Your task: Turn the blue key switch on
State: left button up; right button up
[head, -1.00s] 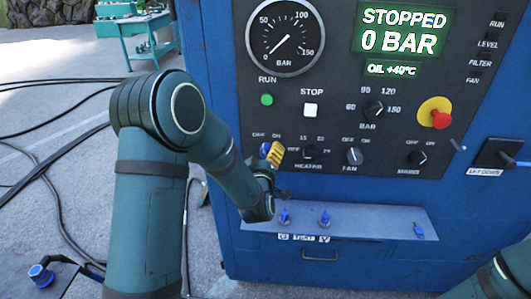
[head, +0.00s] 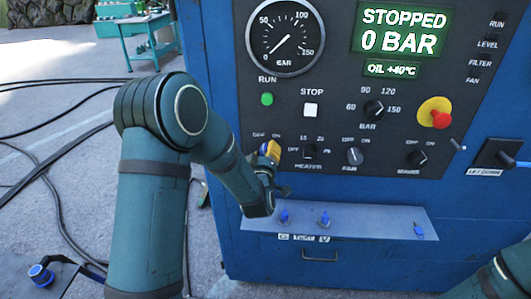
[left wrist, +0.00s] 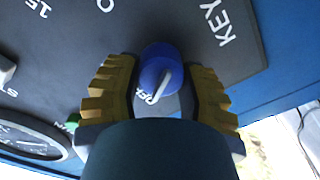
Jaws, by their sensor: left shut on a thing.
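The blue key switch (left wrist: 160,68) is at the lower left of the dark control panel, beside the OFF/ON marks; in the left wrist view it sits between the yellow ribbed fingers. My left gripper (head: 268,152) is at the switch and shut on it. It also shows in the left wrist view (left wrist: 160,95), one finger on each side of the blue head. A light metal strip crosses the head. The gripper hides most of the switch in the head view, and the OFF/ON marks are partly covered. My right gripper is out of view.
The display (head: 404,31) reads STOPPED 0 BAR. The heater knob (head: 309,151) and fan knob (head: 352,157) are right of my left gripper. A shelf (head: 365,222) with several blue keys projects below. A red and yellow stop button (head: 438,118) is farther right.

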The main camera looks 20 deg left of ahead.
pick_arm(q)
jog(key=shift+m+b, duration=0.85)
jog(key=shift+m, duration=0.25)
jog(key=m+b, duration=0.1)
jog(key=m, duration=0.1)
jog(key=shift+d+m, duration=0.1)
jog(key=shift+m, duration=0.2)
jog(key=m+b, duration=0.1)
jog(key=m, duration=0.2)
jog(key=shift+w+r+m, duration=0.1)
jog(key=shift+m, duration=0.2)
jog(key=shift+d+m, duration=0.1)
jog(key=shift+m, duration=1.5)
jog(key=o, duration=1.2)
